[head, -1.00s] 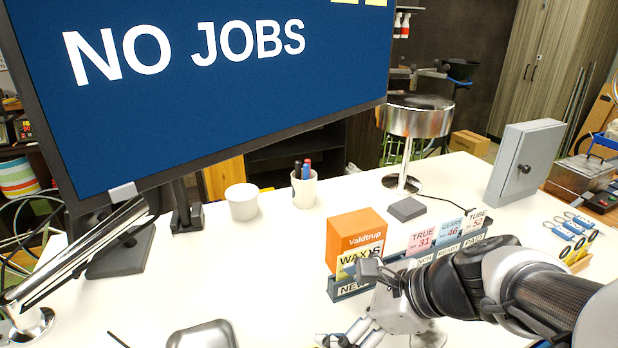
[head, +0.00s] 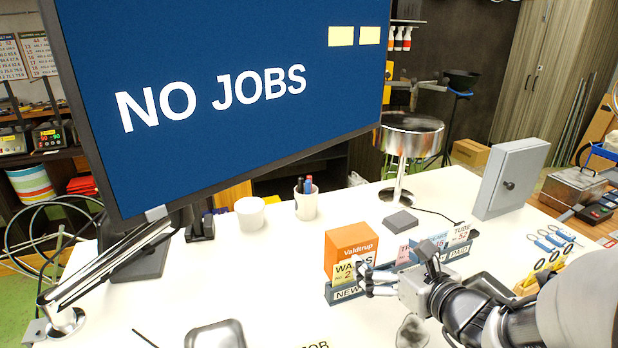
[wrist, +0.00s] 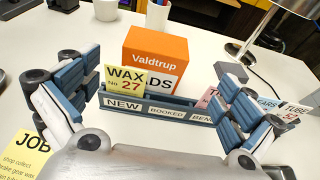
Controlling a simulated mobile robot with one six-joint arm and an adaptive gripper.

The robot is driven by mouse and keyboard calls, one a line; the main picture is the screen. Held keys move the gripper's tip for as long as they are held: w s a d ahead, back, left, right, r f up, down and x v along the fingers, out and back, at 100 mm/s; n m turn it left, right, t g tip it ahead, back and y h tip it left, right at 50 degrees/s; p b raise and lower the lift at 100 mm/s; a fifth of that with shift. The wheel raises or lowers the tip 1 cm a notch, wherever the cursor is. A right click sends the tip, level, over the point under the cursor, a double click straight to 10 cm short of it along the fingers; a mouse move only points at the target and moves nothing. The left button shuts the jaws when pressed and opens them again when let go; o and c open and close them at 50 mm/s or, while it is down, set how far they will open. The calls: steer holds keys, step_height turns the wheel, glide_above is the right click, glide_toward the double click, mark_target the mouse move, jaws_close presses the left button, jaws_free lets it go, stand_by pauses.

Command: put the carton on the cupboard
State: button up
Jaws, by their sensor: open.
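An orange carton (head: 351,243) marked "Valdtrup" stands upright on the white table, behind a blue-grey card rack. In the wrist view the carton (wrist: 155,52) is ahead, between my two fingers. A yellow WAX card (wrist: 126,81) in the rack covers part of its front. My gripper (head: 396,266) is open and empty in front of the rack; its spread fingers also show in the wrist view (wrist: 152,98). The fingers are apart from the carton. A grey cupboard (head: 512,178) with a dark knob stands at the table's right, its door facing front.
The card rack (wrist: 180,114) with several cards lies between my gripper and the carton. A large monitor (head: 230,100) fills the left. Table around the cupboard's left is fairly clear.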

steer(key=b, duration=0.1)
glide_toward(353, 235)
steer(key=x, duration=0.4)
steer(key=shift+f, duration=0.4)
steer(key=b+x, duration=0.1)
steer(key=x, duration=0.5)
steer(key=shift+w+a+r, duration=0.1)
steer(key=shift+w, duration=0.25)
steer(key=shift+s, duration=0.1)
steer(key=shift+c, duration=0.5)
steer(key=c, duration=1.2)
steer(key=shift+r, duration=0.1)
steer(key=shift+c, duration=0.9)
steer(key=shift+r, duration=0.1)
